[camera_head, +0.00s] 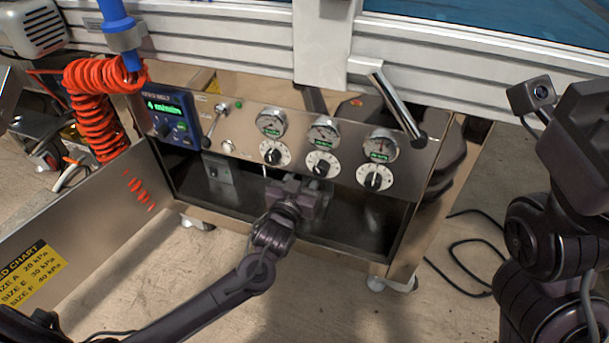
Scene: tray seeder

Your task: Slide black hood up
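A steel control panel (215,110) with several dials and gauges fronts the machine. Below it is a dark, glossy black recess (345,228); I cannot clearly make out a separate black hood. My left arm reaches in from the lower left, and its gripper (298,192) is at the recess, just below the panel's lower edge. Its fingertips are hidden, so I cannot tell whether it is open or holding something. My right gripper (588,145) is raised at the right edge, apart from the machine, with its fingers not clearly visible.
An open steel door (85,220) with a yellow chart (33,275) extends at the left. A lever handle (397,105) sticks out at the panel's upper right. A coiled orange hose (95,105) hangs at the upper left. Black cable (462,256) lies on the floor.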

